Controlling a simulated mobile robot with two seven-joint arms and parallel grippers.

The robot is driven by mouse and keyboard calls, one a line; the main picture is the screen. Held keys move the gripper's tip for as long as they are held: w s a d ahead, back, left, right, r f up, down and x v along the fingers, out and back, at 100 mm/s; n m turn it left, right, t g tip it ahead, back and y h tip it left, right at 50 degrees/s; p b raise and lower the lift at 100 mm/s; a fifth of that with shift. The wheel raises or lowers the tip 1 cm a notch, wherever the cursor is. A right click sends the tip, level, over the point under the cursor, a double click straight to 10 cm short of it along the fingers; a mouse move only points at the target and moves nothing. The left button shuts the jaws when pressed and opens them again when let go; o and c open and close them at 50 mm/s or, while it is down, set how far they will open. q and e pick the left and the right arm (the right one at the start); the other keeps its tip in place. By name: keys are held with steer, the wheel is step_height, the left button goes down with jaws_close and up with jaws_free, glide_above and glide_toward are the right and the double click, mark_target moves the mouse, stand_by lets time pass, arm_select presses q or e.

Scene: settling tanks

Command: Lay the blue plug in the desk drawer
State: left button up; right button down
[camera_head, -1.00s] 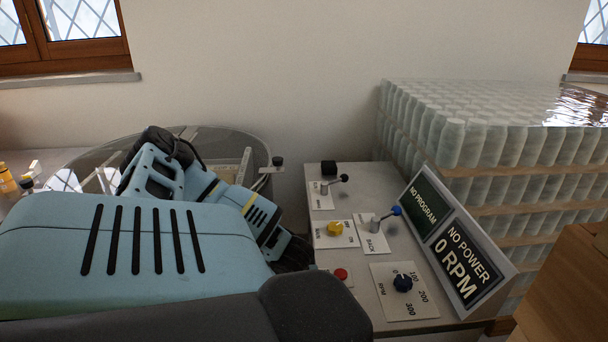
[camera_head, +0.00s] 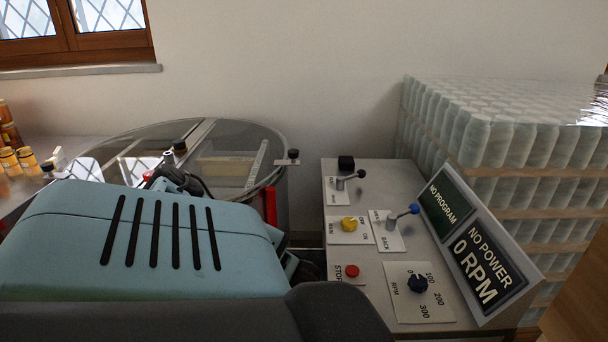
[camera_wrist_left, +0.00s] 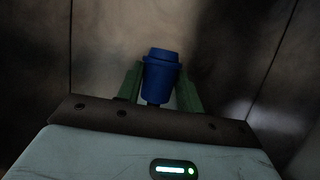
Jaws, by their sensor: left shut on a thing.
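The blue plug (camera_wrist_left: 161,76) shows in the left wrist view, held between the two green fingers of my left gripper (camera_wrist_left: 160,82). The gripper is shut on it, and the plug's wide flanged end points away from the wrist. Behind it is a plain brownish surface with dark seams; I cannot tell what it is or how far off. In the head view the left gripper and plug are hidden behind my own arm. My right gripper is not in view, and no desk drawer can be made out.
A round glass-topped tank (camera_head: 235,148) stands at the left, with amber jars (camera_head: 15,162) beyond it. A control panel (camera_head: 380,262) with knobs, levers and a tilted display (camera_head: 470,245) is at centre right. Wrapped stacked white bottles (camera_head: 500,140) stand behind it.

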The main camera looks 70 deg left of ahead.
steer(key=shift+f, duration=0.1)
arm_select(q)
steer(key=o, duration=1.1)
steer(key=shift+f, duration=0.1)
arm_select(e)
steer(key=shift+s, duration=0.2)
arm_select(q)
steer(key=shift+r, duration=0.25)
steer(key=shift+p+v, duration=1.55)
steer(key=shift+v, duration=4.3)
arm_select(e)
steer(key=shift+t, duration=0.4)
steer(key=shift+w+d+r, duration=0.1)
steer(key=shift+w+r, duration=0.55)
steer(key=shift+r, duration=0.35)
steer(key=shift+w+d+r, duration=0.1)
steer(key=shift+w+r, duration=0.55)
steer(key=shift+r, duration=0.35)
arm_select(q)
steer(key=shift+d, duration=0.1)
